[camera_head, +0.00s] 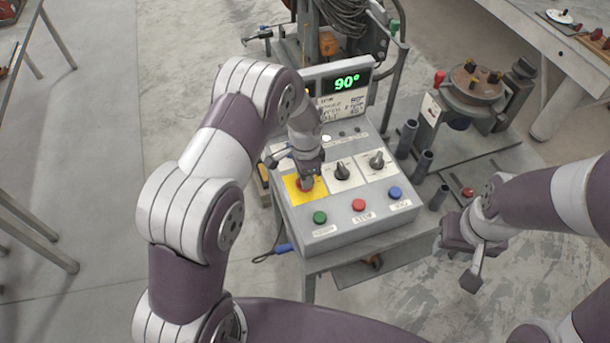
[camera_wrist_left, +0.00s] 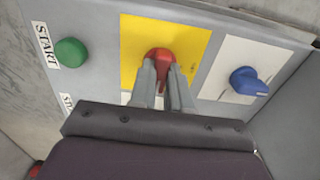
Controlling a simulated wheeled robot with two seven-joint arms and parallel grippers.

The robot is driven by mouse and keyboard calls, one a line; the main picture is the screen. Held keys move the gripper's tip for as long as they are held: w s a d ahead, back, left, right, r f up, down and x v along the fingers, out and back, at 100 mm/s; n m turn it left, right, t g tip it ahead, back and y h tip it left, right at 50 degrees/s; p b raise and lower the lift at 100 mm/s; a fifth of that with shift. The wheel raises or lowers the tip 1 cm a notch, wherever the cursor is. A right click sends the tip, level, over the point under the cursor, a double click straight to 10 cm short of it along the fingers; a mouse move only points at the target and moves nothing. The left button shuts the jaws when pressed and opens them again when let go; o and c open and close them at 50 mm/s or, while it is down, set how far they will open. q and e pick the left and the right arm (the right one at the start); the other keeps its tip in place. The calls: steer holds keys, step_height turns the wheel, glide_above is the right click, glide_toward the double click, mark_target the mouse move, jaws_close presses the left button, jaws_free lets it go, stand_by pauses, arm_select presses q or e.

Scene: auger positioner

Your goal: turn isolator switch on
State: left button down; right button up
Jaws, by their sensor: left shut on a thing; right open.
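The isolator switch is a red knob (camera_wrist_left: 160,54) on a yellow plate (camera_wrist_left: 133,42), seen in the left wrist view. In the head view the yellow plate (camera_head: 292,194) lies at the left of the grey control panel (camera_head: 333,237), with the knob mostly hidden by my gripper. My left gripper (camera_head: 306,182) points down onto the knob. In the left wrist view its fingers (camera_wrist_left: 163,82) are shut on the red knob. My right gripper (camera_head: 468,262) is open and empty, to the right of the panel and apart from it.
Green (camera_head: 320,217), red (camera_head: 359,205) and blue (camera_head: 395,193) buttons line the panel's front. A display (camera_head: 346,82) reads 90°. A fixture with a round plate (camera_head: 476,84) stands at the right.

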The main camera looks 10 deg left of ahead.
arm_select(q)
steer(key=shift+w+r, duration=0.1)
steer(key=c, duration=1.1)
jaws_free()
steer(key=shift+r, duration=0.1)
step_height(320, 180, up, 12)
steer(key=shift+r+b, duration=0.25)
steer(key=shift+b, duration=0.95)
